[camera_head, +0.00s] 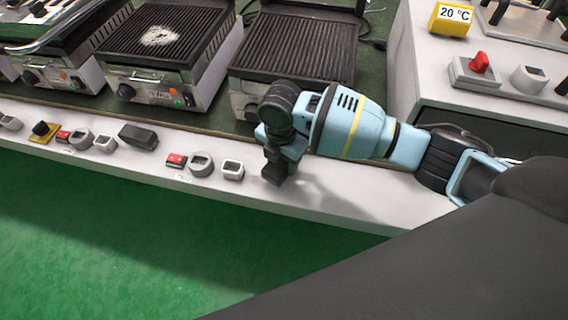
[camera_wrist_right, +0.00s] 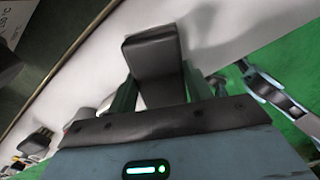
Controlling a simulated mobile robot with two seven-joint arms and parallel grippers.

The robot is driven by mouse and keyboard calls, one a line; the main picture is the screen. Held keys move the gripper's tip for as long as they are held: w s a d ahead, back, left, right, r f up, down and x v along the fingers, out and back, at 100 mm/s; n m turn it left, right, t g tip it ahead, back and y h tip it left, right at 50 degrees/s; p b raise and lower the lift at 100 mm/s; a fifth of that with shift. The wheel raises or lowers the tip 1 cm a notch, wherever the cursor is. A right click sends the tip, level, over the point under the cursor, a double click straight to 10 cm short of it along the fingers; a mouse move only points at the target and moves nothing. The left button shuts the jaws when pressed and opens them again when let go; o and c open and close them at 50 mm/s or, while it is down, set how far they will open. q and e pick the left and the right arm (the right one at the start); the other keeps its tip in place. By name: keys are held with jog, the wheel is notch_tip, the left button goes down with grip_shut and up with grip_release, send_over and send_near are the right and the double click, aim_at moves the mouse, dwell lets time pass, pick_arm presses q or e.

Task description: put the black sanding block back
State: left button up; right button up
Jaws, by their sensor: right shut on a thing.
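My right gripper (camera_head: 277,165) is above the white ledge, with its fingers pointing down. It is shut on a black block, which looks like the black sanding block (camera_wrist_right: 154,58); the right wrist view shows it between the two fingers. In the head view the held block is mostly hidden by the gripper and shows only as a dark shape low at the fingertips. Whether it touches the ledge I cannot tell. Another dark, oblong block (camera_head: 138,136) lies on the ledge further left. My left gripper does not show in the head view.
The white ledge (camera_head: 345,207) carries grey rings (camera_head: 201,164), a square grey piece (camera_head: 232,170) and red switches (camera_head: 176,160). Contact grills (camera_head: 297,45) stand behind it. A white-topped unit with a red knob (camera_head: 479,63) stands at right. The ledge right of my gripper is clear.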

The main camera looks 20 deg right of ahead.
aim_at(284, 166)
jog(key=shift+w+d, duration=0.2)
jog(key=shift+d, duration=0.05)
jog(key=f, duration=0.3)
jog(key=shift+w+d+b, duration=0.2)
jog(key=shift+d+b, duration=0.1)
jog(key=shift+b, duration=0.1)
jog(key=shift+f, duration=0.3)
jog(key=shift+f, duration=0.1)
jog(key=o, duration=1)
